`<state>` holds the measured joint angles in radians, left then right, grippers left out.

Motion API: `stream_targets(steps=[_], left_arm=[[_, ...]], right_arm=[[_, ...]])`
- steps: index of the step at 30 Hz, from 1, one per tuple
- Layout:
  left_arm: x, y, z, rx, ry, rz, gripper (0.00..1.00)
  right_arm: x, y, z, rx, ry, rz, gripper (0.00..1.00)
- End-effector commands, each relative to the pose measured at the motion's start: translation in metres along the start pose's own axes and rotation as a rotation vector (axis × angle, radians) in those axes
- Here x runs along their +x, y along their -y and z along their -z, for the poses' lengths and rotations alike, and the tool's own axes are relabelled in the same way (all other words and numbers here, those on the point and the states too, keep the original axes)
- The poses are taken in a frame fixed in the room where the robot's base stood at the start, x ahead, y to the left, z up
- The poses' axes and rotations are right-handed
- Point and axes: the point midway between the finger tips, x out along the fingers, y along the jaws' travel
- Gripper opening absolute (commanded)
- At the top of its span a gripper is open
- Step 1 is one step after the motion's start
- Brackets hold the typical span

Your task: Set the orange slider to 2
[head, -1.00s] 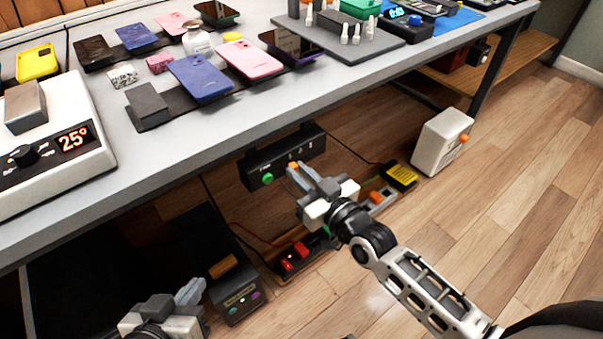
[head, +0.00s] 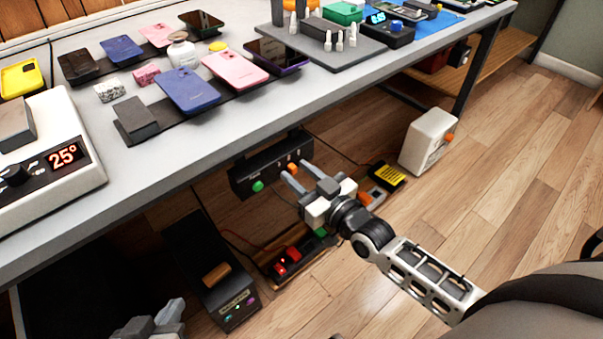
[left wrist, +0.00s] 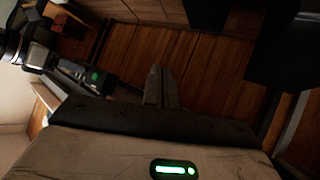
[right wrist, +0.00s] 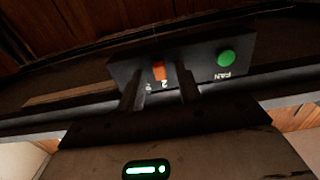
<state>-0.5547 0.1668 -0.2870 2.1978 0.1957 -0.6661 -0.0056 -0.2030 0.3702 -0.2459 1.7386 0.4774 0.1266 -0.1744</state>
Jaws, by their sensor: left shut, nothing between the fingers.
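The black control box (head: 270,166) hangs under the table edge, with a green button (head: 258,186) and the orange slider (head: 293,168). In the right wrist view the slider (right wrist: 158,71) stands beside the numeral 2, which appears upside down. Another numeral lies left of it. My right gripper (head: 294,172) is open, its two fingers apart in front of the box. In the right wrist view the fingers (right wrist: 160,88) are on either side of the slider with gaps visible. My left gripper (head: 172,310) is shut and empty, low at the left, partly cut off. It also shows in the left wrist view (left wrist: 161,70).
The table (head: 240,120) edge runs above the box. Below are a red-switched power strip (head: 285,262), a black device (head: 215,275), a yellow-and-black block (head: 386,174) and a white box (head: 428,140). The floor at right is clear.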

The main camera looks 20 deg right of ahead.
Motion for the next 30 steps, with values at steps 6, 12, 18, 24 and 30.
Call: stream_targets(steps=[6,12,18,24,30], left_arm=[[-0.003,-0.002,0.002,0.003,0.006,-0.002,0.00],[-0.005,-0.001,-0.006,0.001,0.055,0.003,0.00],[-0.008,0.004,-0.007,0.001,0.072,0.021,0.00],[-0.017,0.001,0.003,-0.004,0.038,0.026,0.00],[-0.020,0.002,0.011,-0.003,0.018,0.030,0.00]], right_arm=[[-0.015,0.000,0.000,-0.001,0.003,0.000,0.35],[-0.060,0.001,0.001,0.000,0.006,0.001,0.35],[-0.108,0.000,0.001,0.000,0.006,0.001,0.35],[-0.144,0.000,0.000,-0.001,0.003,0.000,0.35],[-0.159,0.000,0.000,0.000,0.001,0.000,0.35]])
